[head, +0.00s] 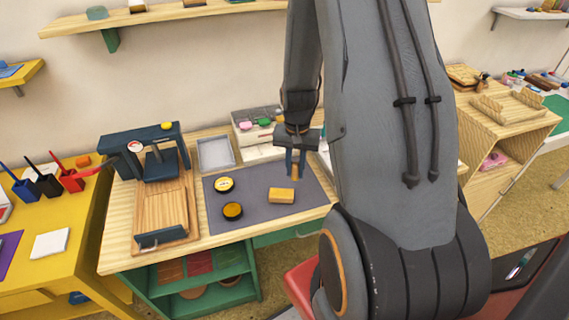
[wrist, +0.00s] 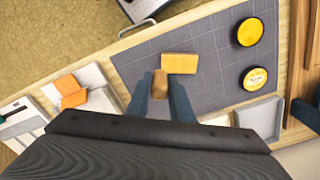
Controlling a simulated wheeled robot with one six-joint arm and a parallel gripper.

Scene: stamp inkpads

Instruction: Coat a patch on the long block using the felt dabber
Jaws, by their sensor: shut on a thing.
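My gripper (head: 295,168) is shut on the felt dabber (head: 295,171), a small brown piece between its blue fingers. In the wrist view the dabber (wrist: 160,84) shows between the fingertips (wrist: 160,98). The long block (head: 281,195), yellow-orange, lies on the grey mat; it also shows in the wrist view (wrist: 179,64). The dabber is above the mat beside the block and looks apart from it. Two round inkpads, one with a pale label (head: 224,184) and one orange-topped (head: 232,211), sit left of the block. The dabber's lower face is hidden from me.
The grey mat (head: 258,212) covers the middle of the wooden table. A pale tray (head: 215,153) stands behind it, and a dark press with a wooden slatted bed (head: 160,217) is at the left. White boxes (head: 257,126) stand at the back. The mat's front is clear.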

